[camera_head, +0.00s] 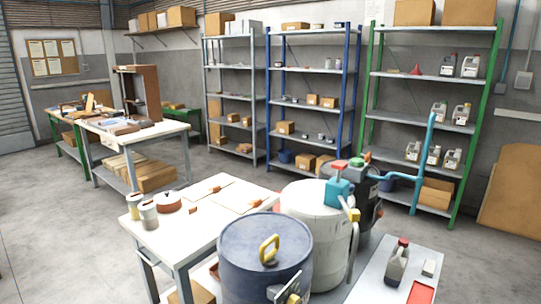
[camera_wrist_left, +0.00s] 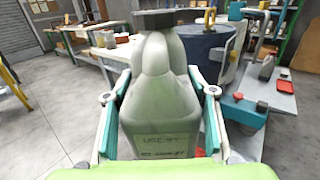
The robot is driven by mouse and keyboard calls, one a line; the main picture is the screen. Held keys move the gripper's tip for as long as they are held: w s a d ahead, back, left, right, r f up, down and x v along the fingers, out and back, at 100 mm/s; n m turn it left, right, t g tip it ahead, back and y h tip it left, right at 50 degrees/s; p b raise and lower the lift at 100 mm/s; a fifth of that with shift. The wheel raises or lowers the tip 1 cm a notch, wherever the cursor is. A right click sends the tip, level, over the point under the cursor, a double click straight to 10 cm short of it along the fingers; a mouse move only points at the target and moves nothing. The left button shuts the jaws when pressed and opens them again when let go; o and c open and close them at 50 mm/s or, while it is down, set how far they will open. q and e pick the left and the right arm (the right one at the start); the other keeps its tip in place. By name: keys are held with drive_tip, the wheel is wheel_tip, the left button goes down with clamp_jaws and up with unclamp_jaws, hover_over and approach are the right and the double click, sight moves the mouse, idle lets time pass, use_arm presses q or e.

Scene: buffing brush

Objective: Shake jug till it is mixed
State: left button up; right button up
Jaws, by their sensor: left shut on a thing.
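A grey-green jug (camera_wrist_left: 160,105) with a dark cap (camera_wrist_left: 168,19) and printed lettering low on its front fills the middle of the left wrist view. It stands upright in the picture. My left gripper (camera_wrist_left: 160,98) has its teal-and-white fingers on both sides of the jug and is shut on it. Whether the liquid inside is mixed cannot be seen. Neither gripper shows in the head view, and my right gripper is in no view. Another grey jug with a red cap (camera_head: 398,263) stands on a low white surface (camera_head: 436,272) at the right.
A blue drum (camera_head: 265,262) and a white drum (camera_head: 312,215) with a teal pump (camera_head: 339,191) stand close together in front. A white table (camera_head: 187,238) holds several cans. Shelves with boxes and jugs line the back wall. The floor at left (camera_head: 50,220) is clear.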

use_arm(q)
drive_tip(key=d, duration=0.5)
drive_tip(key=shift+a+r, duration=0.15)
drive_tip(key=shift+a, duration=2.5)
